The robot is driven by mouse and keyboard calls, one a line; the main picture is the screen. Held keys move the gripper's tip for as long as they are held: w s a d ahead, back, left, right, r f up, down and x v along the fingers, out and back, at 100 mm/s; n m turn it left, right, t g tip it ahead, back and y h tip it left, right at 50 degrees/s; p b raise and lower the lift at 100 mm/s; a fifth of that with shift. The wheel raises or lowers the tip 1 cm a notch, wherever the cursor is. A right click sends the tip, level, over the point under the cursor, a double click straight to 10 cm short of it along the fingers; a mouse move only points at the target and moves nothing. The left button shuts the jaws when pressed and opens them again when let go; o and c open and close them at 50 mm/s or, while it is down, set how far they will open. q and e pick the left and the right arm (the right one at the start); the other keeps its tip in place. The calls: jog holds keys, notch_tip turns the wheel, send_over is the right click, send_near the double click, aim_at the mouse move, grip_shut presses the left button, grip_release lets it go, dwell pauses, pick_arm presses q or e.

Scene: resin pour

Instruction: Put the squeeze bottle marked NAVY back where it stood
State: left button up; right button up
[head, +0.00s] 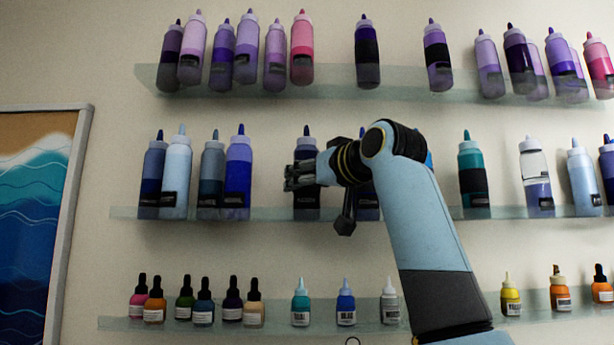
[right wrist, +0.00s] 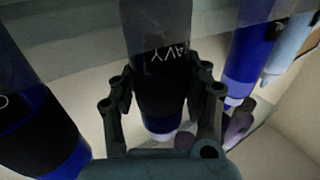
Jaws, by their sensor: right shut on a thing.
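The NAVY squeeze bottle (head: 306,203) is dark blue with a black band and a dark nozzle. It is upright at the middle shelf in the head view, its base about level with the shelf; I cannot tell whether it touches. My right gripper (head: 302,178) is shut on its band, reaching in from the right. In the right wrist view the bottle (right wrist: 162,75) appears upside down, with part of the word NAVY readable, between the two fingers of the right gripper (right wrist: 160,98). My left gripper is not in view.
On the middle glass shelf (head: 270,214), a blue bottle (head: 238,172) stands left of it, with a gap between. Another dark blue bottle (head: 367,207) stands right, partly behind my arm. Purple and pink bottles fill the upper shelf (head: 340,92); small bottles stand on the lower shelf (head: 270,324).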

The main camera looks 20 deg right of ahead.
jog(key=o, duration=0.7)
jog(key=shift+f, duration=0.2)
jog(key=shift+c, duration=0.2)
jog(key=o, duration=0.5)
jog(key=shift+r, duration=0.25)
jog(key=b+v, duration=0.3)
jog(key=v, duration=0.9)
jog(key=shift+f, duration=0.1)
